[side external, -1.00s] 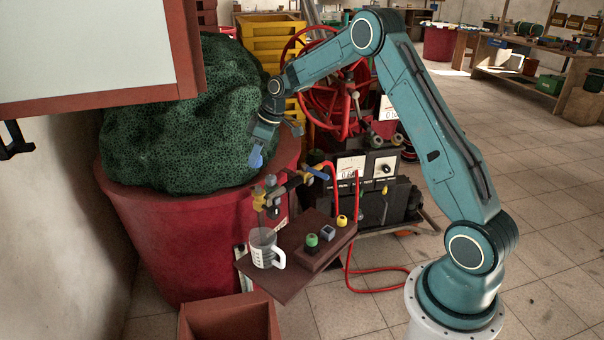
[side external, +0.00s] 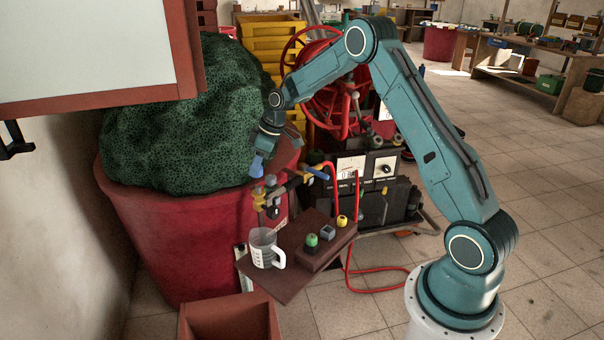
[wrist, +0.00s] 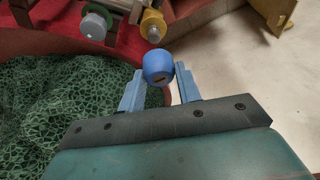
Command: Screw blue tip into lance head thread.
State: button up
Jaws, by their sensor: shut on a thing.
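My gripper (wrist: 160,76) is shut on the blue tip (wrist: 157,65), a rounded blue piece with a small dark slot, held at the ends of the two light-blue fingers. In the side view my gripper (side external: 257,168) points down, just above the lance head. The lance head, with a yellow fitting (side external: 258,199) and grey parts, is held at the rim of the red tub. In the wrist view the yellow fitting with a grey end (wrist: 153,26) is beyond the blue tip, with a gap in the picture. The thread itself is too small to make out.
A green net bundle (side external: 180,120) fills the red tub (side external: 185,250) beside my gripper. A pump unit with gauges (side external: 350,168) and a red hose stand behind.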

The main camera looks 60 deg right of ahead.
aim_at(261, 173)
jog(key=shift+f, duration=1.2)
jog(key=shift+f, duration=1.45)
dwell(1.1)
jog(key=o, duration=1)
jog(key=shift+o, duration=0.2)
jog(key=shift+r, duration=0.1)
jog(key=v, duration=1.3)
jog(key=shift+s+d+r, duration=0.2)
jog(key=shift+r, duration=0.05)
